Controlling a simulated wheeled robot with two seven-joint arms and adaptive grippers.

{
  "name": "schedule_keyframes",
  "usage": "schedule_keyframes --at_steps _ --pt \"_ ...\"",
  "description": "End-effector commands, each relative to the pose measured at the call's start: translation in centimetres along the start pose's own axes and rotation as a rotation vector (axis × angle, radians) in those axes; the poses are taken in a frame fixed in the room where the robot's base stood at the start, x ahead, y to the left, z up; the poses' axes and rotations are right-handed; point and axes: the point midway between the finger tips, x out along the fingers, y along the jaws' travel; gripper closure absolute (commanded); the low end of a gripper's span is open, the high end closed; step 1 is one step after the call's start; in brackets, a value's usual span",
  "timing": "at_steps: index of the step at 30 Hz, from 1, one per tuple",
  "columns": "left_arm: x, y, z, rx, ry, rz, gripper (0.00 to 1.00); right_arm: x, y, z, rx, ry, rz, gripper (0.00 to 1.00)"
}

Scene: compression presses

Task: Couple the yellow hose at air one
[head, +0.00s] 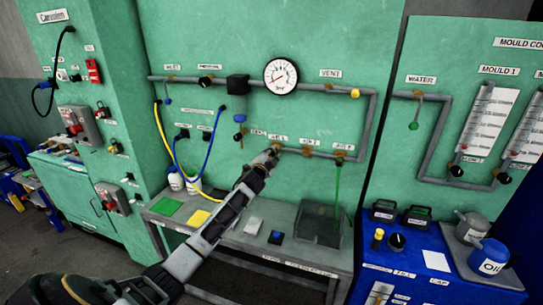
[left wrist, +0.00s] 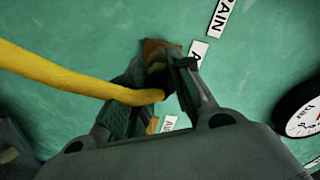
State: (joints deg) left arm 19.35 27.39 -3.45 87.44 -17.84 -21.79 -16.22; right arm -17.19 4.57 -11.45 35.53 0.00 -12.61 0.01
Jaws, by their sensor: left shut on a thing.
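The yellow hose (head: 163,135) hangs from the upper left of the green panel and loops down behind my left arm. In the left wrist view the yellow hose (left wrist: 70,77) comes in from the left, and its end is between the fingers of my left gripper (left wrist: 165,75). My left gripper (head: 273,151) is shut on it at the lower pipe, by the label for air one (head: 278,138). A brown fitting (left wrist: 158,47) shows just beyond the fingertips. The fingers hide the hose tip, so I cannot tell whether it is seated. My right gripper is not in view.
A blue hose (head: 211,140) hangs left of my forearm. A pressure gauge (head: 281,76) is above the ports. A grey bench (head: 278,250) stands below.

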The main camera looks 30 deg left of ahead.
Motion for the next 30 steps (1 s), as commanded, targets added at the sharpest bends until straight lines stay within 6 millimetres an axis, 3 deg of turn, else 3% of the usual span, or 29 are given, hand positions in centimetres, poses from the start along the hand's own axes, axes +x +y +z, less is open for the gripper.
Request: schedule_keyframes --at_steps 17,18,23,30 --pt "0.79 -0.12 -0.09 0.000 0.002 -0.002 1.00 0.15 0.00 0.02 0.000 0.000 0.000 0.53" --pt "0.79 -0.12 -0.09 0.000 0.002 -0.002 0.75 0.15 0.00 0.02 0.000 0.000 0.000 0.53" --pt "0.78 -0.10 -0.07 0.000 0.001 -0.001 0.55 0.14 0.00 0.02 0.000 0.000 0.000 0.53" --pt "0.77 -0.05 -0.04 0.000 0.001 -0.001 0.53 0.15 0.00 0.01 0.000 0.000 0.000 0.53"
